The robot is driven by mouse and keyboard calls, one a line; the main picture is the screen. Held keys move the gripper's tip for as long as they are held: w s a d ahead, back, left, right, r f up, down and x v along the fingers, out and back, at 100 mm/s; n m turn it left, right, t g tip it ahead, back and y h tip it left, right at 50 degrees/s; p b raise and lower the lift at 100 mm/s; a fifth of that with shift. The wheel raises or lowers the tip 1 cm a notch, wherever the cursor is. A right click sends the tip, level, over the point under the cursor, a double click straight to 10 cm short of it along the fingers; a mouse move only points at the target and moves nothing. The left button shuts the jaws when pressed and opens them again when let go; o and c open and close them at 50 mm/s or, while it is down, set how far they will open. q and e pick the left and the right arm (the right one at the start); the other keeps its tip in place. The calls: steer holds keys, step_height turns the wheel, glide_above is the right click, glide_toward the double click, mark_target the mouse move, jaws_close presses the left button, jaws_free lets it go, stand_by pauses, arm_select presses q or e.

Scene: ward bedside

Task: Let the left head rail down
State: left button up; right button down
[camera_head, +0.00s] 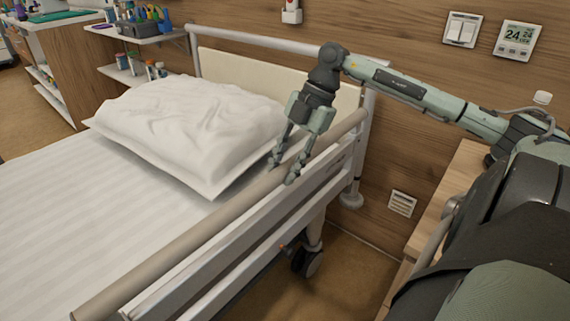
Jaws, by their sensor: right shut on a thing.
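The head rail (185,234) runs along the near right side of the bed, with a tan top bar and white lower bars. It stands above the mattress edge, sloping diagonally across the view. My right gripper (284,169) comes down from above onto the top bar near the pillow end. Its two fingers straddle the bar, one on each side, and it is shut on it. A small orange spot (282,247) shows low on the bed frame below the rail; I cannot tell what it is. My left gripper is not in view.
A white pillow (190,125) lies on the striped mattress (80,215) left of the rail. The headboard (285,82) stands against the wood wall. A wooden cabinet (455,195) is at the right. Floor (335,285) shows between bed and cabinet, with a caster under the bed.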

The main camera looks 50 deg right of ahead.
stand_by(0.3)
steer(key=shift+s+f, duration=0.1)
steer(key=shift+s, duration=0.1)
arm_select(q)
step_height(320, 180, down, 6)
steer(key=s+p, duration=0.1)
steer(key=p, duration=0.1)
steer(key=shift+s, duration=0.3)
arm_select(e)
steer(key=s+f, duration=0.2)
steer(key=s, duration=0.4)
steer(key=s+d+f, duration=0.1)
steer(key=s+f, duration=0.1)
steer(key=s, duration=0.5)
steer(key=shift+f, duration=0.25)
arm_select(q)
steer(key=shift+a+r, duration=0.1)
arm_select(e)
steer(key=shift+s, duration=0.1)
steer(key=c, duration=1.2)
jaws_free()
steer(key=shift+r, duration=0.1)
